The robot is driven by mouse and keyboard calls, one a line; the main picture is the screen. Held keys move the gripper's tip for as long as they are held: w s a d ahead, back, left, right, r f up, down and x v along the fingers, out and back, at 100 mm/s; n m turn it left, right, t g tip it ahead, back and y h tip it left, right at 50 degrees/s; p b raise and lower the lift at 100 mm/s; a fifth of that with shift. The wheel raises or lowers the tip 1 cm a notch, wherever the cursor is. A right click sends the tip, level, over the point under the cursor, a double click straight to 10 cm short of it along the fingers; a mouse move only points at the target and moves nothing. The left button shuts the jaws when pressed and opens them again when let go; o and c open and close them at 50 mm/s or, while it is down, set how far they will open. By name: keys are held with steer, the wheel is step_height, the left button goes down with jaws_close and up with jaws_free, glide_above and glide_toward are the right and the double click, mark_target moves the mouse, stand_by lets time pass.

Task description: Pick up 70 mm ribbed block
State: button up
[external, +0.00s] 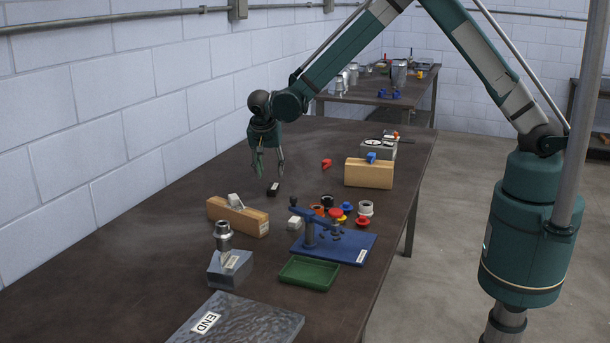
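My gripper (269,174) points down over the left-middle of the dark table (160,255). Its two fingers are apart, with nothing visible between them. A small black block (273,189) with a light mark lies on the table just below and slightly right of the fingertips; a small gap seems to separate them. It may be the 70 mm ribbed block, but ribs are too small to make out.
A wooden block (248,222) with a white piece is nearer the camera. A blue fixture plate (352,248), green tray (309,273), metal block (229,269) and several small coloured parts stand around it. A wooden box (368,175) is to the right. The left table area is clear.

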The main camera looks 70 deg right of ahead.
mark_target(273, 186)
steer(key=shift+f, duration=0.1)
steer(key=shift+x, duration=1.2)
steer(key=shift+d, duration=0.1)
steer(key=shift+x, duration=2.55)
steer(key=shift+c, duration=0.7)
steer(key=c, duration=1)
